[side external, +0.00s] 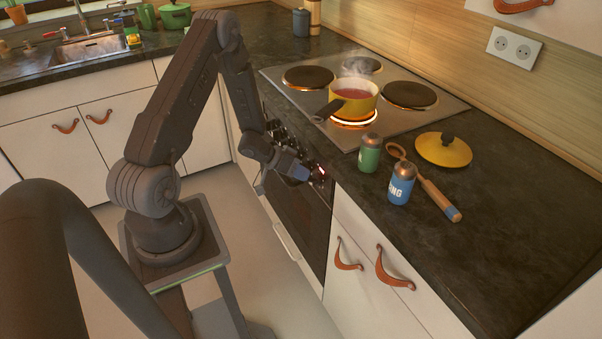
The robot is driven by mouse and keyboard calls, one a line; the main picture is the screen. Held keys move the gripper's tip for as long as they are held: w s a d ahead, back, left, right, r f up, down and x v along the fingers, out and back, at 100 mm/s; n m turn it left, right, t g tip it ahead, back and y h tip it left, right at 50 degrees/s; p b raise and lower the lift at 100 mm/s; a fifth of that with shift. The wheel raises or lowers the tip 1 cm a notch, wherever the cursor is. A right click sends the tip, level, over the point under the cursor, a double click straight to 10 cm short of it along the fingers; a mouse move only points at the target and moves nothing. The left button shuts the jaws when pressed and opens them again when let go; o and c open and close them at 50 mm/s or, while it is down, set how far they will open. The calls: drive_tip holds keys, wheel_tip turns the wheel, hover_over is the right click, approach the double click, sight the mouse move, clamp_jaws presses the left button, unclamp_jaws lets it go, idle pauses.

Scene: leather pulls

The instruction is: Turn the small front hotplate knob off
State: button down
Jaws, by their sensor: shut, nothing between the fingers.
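The stove's front panel carries a row of dark knobs (273,127), partly hidden behind my arm. At the right end of the row a small red glow (321,171) shows on the panel. My gripper (307,176) is shut and empty, right in front of the panel beside that glow. Whether it touches a knob cannot be told, and the knob nearest its tips is too small to read. The front hotplate (355,122) glows orange under a steaming yellow pot (354,106) with red contents.
The pot's dark handle (328,111) points toward the front edge. A green shaker (369,156), a blue shaker (400,187), a wooden spoon (438,200) and a yellow lid (443,151) lie or stand on the counter to the right. The floor before the oven is clear.

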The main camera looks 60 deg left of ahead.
drive_tip(key=shift+a+f+n+h, duration=0.15)
drive_tip(key=shift+f+n+h, duration=0.15)
drive_tip(key=shift+h, duration=0.25)
drive_tip(key=shift+a+f+n+h, duration=0.15)
drive_tip(key=shift+n+h, duration=0.15)
drive_tip(key=shift+h, duration=0.25)
idle(0.3)
drive_tip(key=shift+d+f+n+t+h, duration=0.1)
drive_tip(key=shift+f+n+t+h, duration=0.35)
drive_tip(key=shift+n+h, duration=0.35)
drive_tip(key=shift+a+f+n+t+h, duration=0.1)
drive_tip(key=shift+f+n+t+h, duration=0.25)
drive_tip(key=shift+n+h, duration=0.45)
drive_tip(key=shift+d+f+n+t+h, duration=0.1)
drive_tip(key=shift+f+n+t+h, duration=0.35)
drive_tip(key=shift+h, duration=0.55)
drive_tip(key=shift+d+f, duration=0.15)
